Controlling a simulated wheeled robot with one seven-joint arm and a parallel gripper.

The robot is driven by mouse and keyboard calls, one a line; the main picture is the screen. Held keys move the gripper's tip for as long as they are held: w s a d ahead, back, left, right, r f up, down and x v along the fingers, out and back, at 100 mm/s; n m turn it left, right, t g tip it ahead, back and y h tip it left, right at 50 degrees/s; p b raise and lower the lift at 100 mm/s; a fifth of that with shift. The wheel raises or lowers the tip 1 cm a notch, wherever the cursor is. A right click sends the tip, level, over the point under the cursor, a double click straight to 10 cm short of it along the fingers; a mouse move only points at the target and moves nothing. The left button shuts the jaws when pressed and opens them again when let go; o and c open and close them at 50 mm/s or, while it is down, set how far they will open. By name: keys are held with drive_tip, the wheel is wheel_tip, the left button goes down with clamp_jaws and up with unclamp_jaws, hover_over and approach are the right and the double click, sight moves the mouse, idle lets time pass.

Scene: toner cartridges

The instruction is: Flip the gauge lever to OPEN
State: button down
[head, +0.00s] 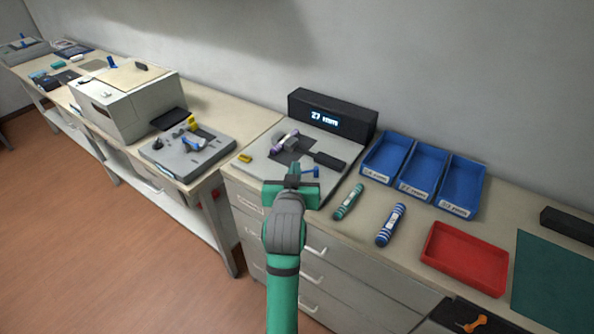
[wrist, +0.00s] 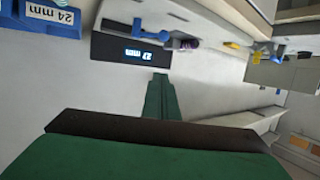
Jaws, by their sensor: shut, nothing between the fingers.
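The gauge is a grey base plate (head: 262,162) with a black display box (head: 350,117) behind it, reading 27 mm; the display (wrist: 146,54) also shows in the wrist view. A purple-and-grey cartridge (head: 284,142) lies on the plate near a dark block (head: 329,160). A small blue lever (head: 311,172) sticks out at the plate's front. My green gripper (head: 295,170) is just left of the lever in the head view; I cannot tell whether they touch. In the wrist view its fingers (wrist: 160,80) are shut together and empty. The lever's OPEN marking is not readable.
A green cartridge (head: 348,202) and a blue striped cartridge (head: 391,224) lie right of the gauge. Behind are several blue bins (head: 419,190); a red tray (head: 470,266) is further right. Another grey fixture (head: 170,160) with a blue handle stands left, beside a white machine (head: 112,115).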

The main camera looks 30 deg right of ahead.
drive_tip(key=x, duration=0.8)
drive_tip(key=shift+w+d+f, duration=0.1)
drive_tip(key=shift+d, duration=0.25)
drive_tip(key=shift+s+a+f, duration=0.15)
drive_tip(key=shift+s+f, duration=0.05)
drive_tip(key=shift+f, duration=0.4)
drive_tip(key=shift+s+a+f, duration=0.15)
drive_tip(key=shift+s+f, duration=0.05)
drive_tip(key=shift+f, duration=0.35)
drive_tip(key=shift+s+a+f, duration=0.25)
drive_tip(key=shift+s+f, duration=0.1)
drive_tip(key=shift+f, duration=0.2)
drive_tip(key=shift+w, duration=0.1)
drive_tip(key=shift+d, duration=0.1)
drive_tip(key=shift+s, duration=0.2)
drive_tip(key=shift+a+n+y, duration=0.2)
drive_tip(key=shift+n+y, duration=0.1)
